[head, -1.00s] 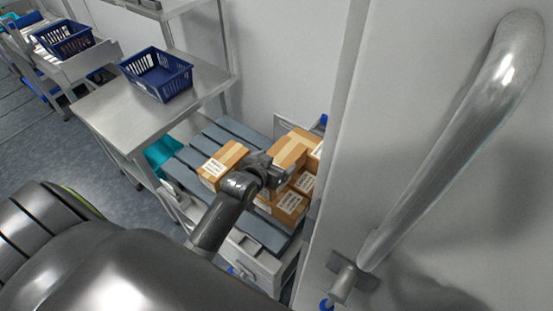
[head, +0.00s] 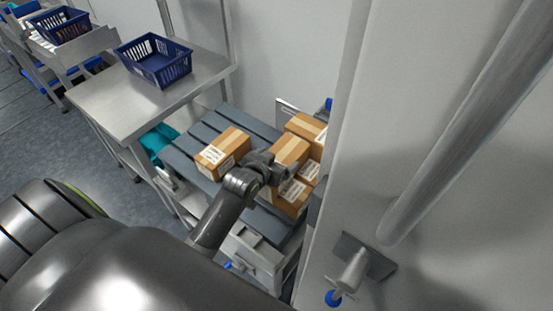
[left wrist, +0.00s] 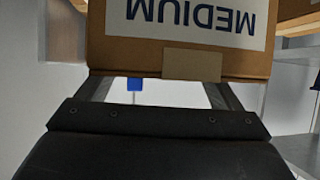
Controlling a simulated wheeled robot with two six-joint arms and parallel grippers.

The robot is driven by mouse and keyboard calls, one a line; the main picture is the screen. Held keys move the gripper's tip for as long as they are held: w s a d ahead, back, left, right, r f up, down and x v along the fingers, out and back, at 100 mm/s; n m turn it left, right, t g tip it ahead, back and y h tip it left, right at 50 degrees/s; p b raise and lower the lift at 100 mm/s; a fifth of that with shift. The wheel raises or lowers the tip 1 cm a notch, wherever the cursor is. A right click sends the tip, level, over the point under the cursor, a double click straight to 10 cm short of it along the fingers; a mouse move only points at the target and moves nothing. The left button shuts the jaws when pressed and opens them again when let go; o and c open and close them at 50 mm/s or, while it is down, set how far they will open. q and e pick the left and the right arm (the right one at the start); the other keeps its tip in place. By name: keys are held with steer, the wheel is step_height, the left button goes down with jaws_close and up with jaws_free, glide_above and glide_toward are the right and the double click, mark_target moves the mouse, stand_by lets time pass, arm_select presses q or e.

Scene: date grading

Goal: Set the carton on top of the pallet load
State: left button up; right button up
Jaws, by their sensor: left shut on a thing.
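My left gripper (head: 268,168) reaches in from the lower left and is shut on a brown taped carton (head: 289,150). In the left wrist view the carton (left wrist: 180,58) fills the top, with an upside-down "MEDIUM" label between the fingers. The pallet (head: 177,159) has grey slats. Its load shows as a carton (head: 223,152) alone at left, a carton (head: 308,126) behind the held one and labelled cartons (head: 292,191) at front right. The held carton appears close over the right-hand group; I cannot tell whether it touches. My right gripper is not in view.
A steel table (head: 120,102) with a blue basket (head: 155,60) stands left of the pallet. A light wall panel (head: 420,100) with a thick metal handle (head: 465,130) stands close on the right. Bare slats show behind and around the left carton.

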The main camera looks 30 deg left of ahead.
arm_select(q)
steer(key=shift+f+b, duration=0.35)
steer(key=shift+f, duration=0.15)
stand_by(0.3)
steer(key=o, duration=1.3)
steer(key=shift+o, duration=0.4)
steer(key=shift+s+f, duration=0.1)
steer(key=v, duration=1.7)
steer(key=shift+s, duration=0.15)
